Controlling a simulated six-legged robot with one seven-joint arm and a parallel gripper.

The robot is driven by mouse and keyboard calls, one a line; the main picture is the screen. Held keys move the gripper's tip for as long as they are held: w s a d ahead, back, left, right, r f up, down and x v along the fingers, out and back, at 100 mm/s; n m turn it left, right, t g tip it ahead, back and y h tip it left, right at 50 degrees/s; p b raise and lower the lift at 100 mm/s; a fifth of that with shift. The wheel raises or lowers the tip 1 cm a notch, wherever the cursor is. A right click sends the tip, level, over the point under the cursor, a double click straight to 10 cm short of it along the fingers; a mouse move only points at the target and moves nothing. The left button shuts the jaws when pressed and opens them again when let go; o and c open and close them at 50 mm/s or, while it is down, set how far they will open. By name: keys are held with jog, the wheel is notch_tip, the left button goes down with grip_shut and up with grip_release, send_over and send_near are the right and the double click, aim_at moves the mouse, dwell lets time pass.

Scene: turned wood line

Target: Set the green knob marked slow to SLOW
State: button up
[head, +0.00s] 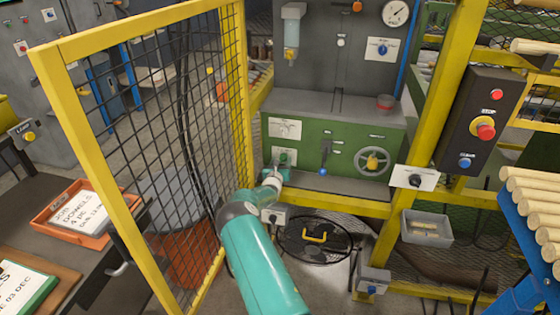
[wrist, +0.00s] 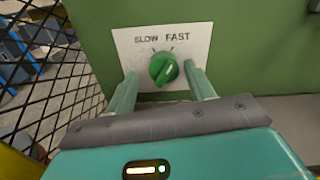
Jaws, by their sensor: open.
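The green knob (wrist: 164,70) sits on a white plate (wrist: 122,45) lettered SLOW on the left and FAST on the right, on a green panel. Its raised grip bar slants from lower left to upper right, its upper end towards the FAST side. In the head view the knob (head: 284,157) is small, at the lower left of the green machine front. My gripper (wrist: 163,77) is open, with one finger on each side of the knob. A gap shows between each finger and the knob. In the head view my gripper (head: 276,174) is right at the plate, partly covering it.
A yellow-framed mesh guard (head: 140,130) stands close on the left. A lever with a blue ball (head: 323,171) and a handwheel (head: 372,161) are to the right of the knob. Another white plate with a dark switch (head: 272,217) is just below my gripper.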

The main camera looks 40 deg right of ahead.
jog(key=shift+s+d+r, duration=0.2)
jog(key=shift+s+r, duration=0.2)
jog(key=shift+r, duration=0.15)
jog(key=shift+w+a+f, duration=0.1)
jog(key=shift+w+f, duration=0.2)
jog(key=shift+f, duration=0.05)
jog(key=shift+s+r, duration=0.2)
jog(key=shift+s, duration=0.05)
jog(key=c, duration=0.3)
jog(key=shift+f, duration=0.1)
jog(key=c, duration=0.7)
